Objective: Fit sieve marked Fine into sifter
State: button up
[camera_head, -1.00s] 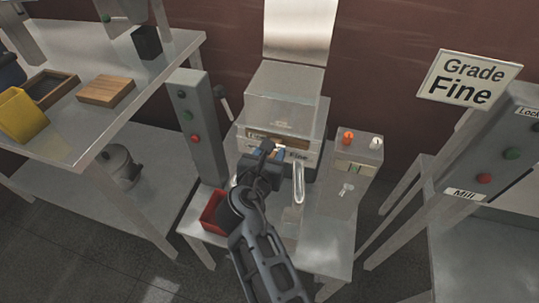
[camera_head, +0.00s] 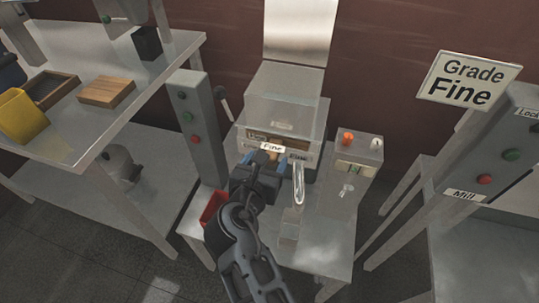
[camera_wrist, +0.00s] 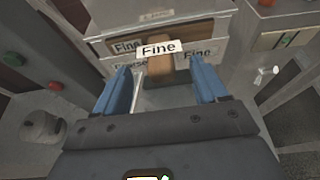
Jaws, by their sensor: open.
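The sieve marked Fine has a white label (camera_head: 271,148) and a wooden front with a handle (camera_wrist: 160,69). It sits at the front of the sifter (camera_head: 284,95), with its wooden front in the upper slot; how far in it goes I cannot tell. My gripper (camera_head: 271,160) is in front of it. In the wrist view its blue fingers (camera_wrist: 161,83) are open, one on each side of the handle, with gaps showing. The sifter front has small Fine and Coarse labels on the left (camera_wrist: 129,55) and a Fine label on the right (camera_wrist: 198,54).
A grey button post (camera_head: 196,125) stands left of the sifter, and a control box (camera_head: 352,165) stands right. A red tray (camera_head: 212,207) is on the stand at lower left. A "Grade Fine" sign (camera_head: 468,80) is at right.

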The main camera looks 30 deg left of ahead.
jog(key=v, duration=0.3)
jog(key=shift+s, duration=0.2)
dwell(0.3)
jog(key=s+d+f+m+g, duration=0.1)
jog(key=s+d+f+m, duration=0.2)
jog(key=s+d+m, duration=0.4)
jog(key=s+d+f+m, duration=0.3)
jog(key=d+m, duration=0.1)
jog(key=d, duration=0.5)
jog(key=s+d+f+m+g, duration=0.1)
jog(key=s+d+f+m, duration=0.2)
jog(key=s+d+m, duration=0.4)
jog(key=s+d+r+m+t+h, duration=0.3)
jog(key=s+d+r+m, duration=1.2)
jog(key=d+r+m, duration=0.3)
jog(key=shift+s+d+m+b, duration=0.35)
jog(key=shift+d+m, duration=0.2)
jog(key=shift+m, duration=0.85)
